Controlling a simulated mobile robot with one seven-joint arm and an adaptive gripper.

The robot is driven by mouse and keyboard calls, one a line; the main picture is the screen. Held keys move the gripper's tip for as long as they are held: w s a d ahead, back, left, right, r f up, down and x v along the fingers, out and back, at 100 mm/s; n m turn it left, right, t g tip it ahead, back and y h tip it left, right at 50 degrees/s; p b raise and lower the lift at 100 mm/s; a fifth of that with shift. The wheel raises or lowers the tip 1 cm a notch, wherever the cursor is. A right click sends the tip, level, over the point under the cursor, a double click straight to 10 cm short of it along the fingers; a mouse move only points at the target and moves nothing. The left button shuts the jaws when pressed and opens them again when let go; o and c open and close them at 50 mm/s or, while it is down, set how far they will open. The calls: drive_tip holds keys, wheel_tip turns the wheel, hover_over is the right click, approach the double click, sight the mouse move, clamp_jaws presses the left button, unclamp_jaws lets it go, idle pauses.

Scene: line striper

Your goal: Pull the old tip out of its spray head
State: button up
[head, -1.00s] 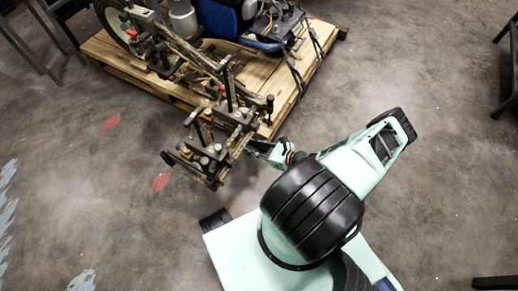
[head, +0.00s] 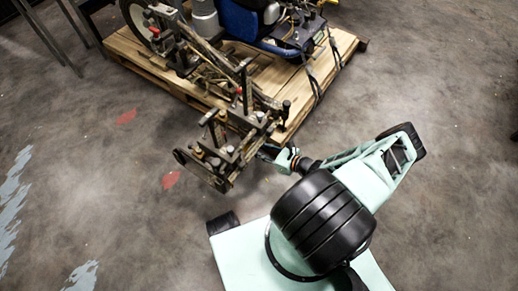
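The line striper (head: 200,45) stands on a wooden pallet at the top of the head view. Its spray head assembly (head: 222,148), dark metal with paint stains, juts out past the pallet's front edge. I cannot make out the old tip; it is too small or hidden there. My gripper (head: 268,153) is at the right side of the assembly, close against it in the picture. I cannot tell whether it touches anything. Its fingers are dark and partly lost against the metal, so their opening does not show.
The wooden pallet (head: 128,50) lies behind the spray head. Dark metal legs (head: 48,38) stand at the top left. The concrete floor (head: 90,190) is bare to the left and right, with red patches (head: 171,180) and pale blue paint marks (head: 12,195).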

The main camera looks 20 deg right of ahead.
drive_tip(key=shift+c, duration=0.4)
clamp_jaws()
drive_tip(key=shift+s+d, duration=0.45)
drive_tip(key=shift+s, duration=0.2)
drive_tip(key=shift+s+d, duration=0.6)
drive_tip(key=shift+s, duration=0.3)
drive_tip(key=shift+s+d, duration=0.55)
drive_tip(key=shift+s, duration=0.35)
